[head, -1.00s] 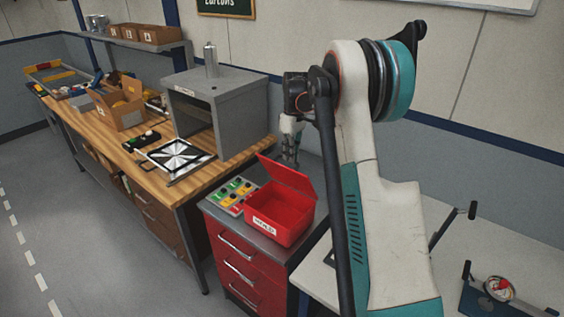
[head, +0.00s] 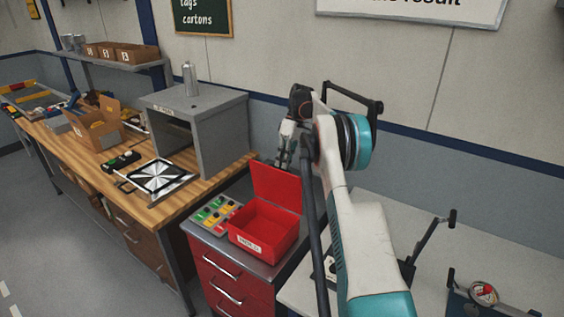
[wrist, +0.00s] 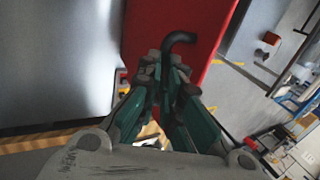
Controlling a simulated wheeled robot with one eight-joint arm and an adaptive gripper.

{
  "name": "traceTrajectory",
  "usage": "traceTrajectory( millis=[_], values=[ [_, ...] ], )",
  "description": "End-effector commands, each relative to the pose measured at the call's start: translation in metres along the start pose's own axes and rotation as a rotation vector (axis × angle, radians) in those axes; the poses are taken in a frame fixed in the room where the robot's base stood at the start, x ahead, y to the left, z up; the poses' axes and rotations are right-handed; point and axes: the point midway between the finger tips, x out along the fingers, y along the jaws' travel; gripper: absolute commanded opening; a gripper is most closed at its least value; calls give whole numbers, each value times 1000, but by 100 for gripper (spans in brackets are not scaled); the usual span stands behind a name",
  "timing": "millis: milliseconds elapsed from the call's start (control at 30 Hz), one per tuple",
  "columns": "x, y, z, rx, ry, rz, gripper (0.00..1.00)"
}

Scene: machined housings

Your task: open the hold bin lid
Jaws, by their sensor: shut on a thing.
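The red hold bin (head: 284,243) stands on the red drawer cabinet, with a white label on its front. Its lid (head: 276,187) stands raised at the back edge, and the empty-looking inside shows. My gripper (head: 284,160) is just behind and above the lid's top edge; the lid partly hides its tips in the head view. In the wrist view, the fingers (wrist: 166,75) are shut on the dark hooked handle (wrist: 180,39) against the red lid face (wrist: 205,25). The exact contact is partly hidden by the fingers.
A panel of coloured buttons (head: 215,213) sits left of the bin. A grey open-fronted box (head: 222,135) stands on the wooden bench (head: 200,192) behind left. A pale table (head: 420,235) with black-handled fixtures lies to the right. Grey floor is clear at the left.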

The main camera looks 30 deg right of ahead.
Motion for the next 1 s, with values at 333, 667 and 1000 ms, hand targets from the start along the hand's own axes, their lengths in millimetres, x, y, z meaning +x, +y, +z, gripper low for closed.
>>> traceTrajectory(
  millis=[333, 667, 1000],
  values=[
    [16, 17, 7, 11, -10, 10, 0],
    [14, 14, 5, 8, -10, 7, 30],
    [2, 10, 4, 7, -10, 5, 30]
  ],
)
